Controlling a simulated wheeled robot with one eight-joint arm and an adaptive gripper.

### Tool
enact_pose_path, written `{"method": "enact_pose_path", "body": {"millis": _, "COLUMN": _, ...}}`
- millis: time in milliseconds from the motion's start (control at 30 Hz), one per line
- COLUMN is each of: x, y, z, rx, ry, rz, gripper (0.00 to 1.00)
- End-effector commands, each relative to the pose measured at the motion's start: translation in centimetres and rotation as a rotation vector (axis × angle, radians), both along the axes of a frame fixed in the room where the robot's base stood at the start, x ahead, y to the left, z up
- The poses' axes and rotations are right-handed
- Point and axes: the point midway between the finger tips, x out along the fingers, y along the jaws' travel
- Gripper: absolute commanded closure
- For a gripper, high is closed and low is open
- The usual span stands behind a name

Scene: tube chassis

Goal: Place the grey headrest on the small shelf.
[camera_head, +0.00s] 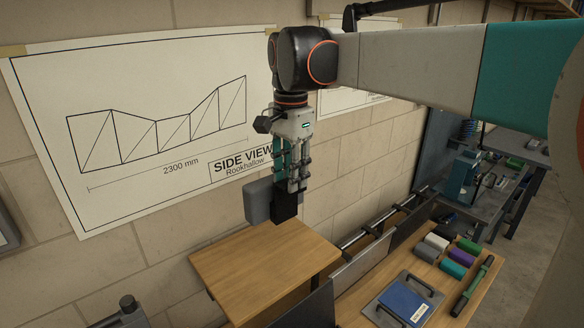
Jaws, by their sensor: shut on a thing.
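The grey headrest (258,201) is a small padded block, in the air above and just behind the wooden shelf top. My gripper (287,200) points down and is shut on the headrest, with its dark fingers covering the headrest's right side. The small shelf (235,262) is a light wooden board at the lower middle, against the brick wall. Its visible top is bare. The headrest looks apart from the board, with a gap below it.
A dark panel (307,309) and a grey panel (362,262) stand right of the shelf. Beyond them a wooden bench (447,306) holds a blue book (403,301), several coloured blocks and a green-black tool (473,286). A poster hangs behind.

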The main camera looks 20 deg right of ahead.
Motion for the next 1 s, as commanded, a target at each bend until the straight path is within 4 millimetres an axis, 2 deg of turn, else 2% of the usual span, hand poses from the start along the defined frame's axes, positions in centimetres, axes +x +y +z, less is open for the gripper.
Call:
{"method": "enact_pose_path", "body": {"millis": 167, "x": -0.4, "y": 0.1, "z": -2.8, "rx": 0.0, "ry": 0.0, "rz": 0.001, "gripper": 1.0}}
{"method": "enact_pose_path", "body": {"millis": 600, "x": -0.2, "y": 0.0, "z": -13.2, "rx": 0.0, "ry": 0.0, "rz": 0.001, "gripper": 1.0}}
{"method": "enact_pose_path", "body": {"millis": 700, "x": -0.2, "y": 0.0, "z": -14.8, "rx": 0.0, "ry": 0.0, "rz": 0.0, "gripper": 1.0}}
{"method": "enact_pose_path", "body": {"millis": 1000, "x": -0.1, "y": 0.0, "z": -17.6, "rx": 0.0, "ry": 0.0, "rz": 0.0, "gripper": 1.0}}
